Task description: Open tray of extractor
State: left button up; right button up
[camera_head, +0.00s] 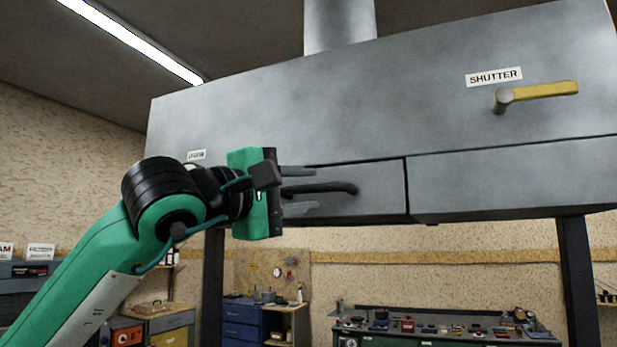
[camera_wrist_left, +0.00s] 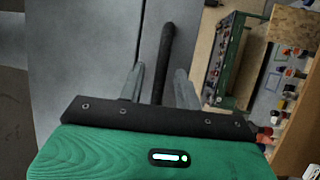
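The extractor (camera_head: 400,90) is a large grey metal hood across the upper head view. Its tray (camera_head: 382,180) is a grey drawer front at the lower left, with a dark bar handle (camera_head: 335,188). The tray front looks flush with the hood. My left gripper (camera_head: 308,190) is at the tray front, its fingers open, one above and one below the handle. In the left wrist view the handle (camera_wrist_left: 164,60) runs between the two spread fingers (camera_wrist_left: 158,85). I cannot tell whether either finger touches it. My right gripper is not in view.
A yellow shutter lever (camera_head: 540,91) sticks out at the hood's upper right, under a SHUTTER label (camera_head: 493,77). Dark posts (camera_head: 577,270) stand below the hood. Workbenches with tools (camera_head: 430,330) and a blue cabinet (camera_head: 242,318) stand farther back.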

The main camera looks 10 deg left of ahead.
pick_arm(q)
jog(key=shift+x, duration=0.9)
grip_shut()
jog(key=shift+s, duration=0.1)
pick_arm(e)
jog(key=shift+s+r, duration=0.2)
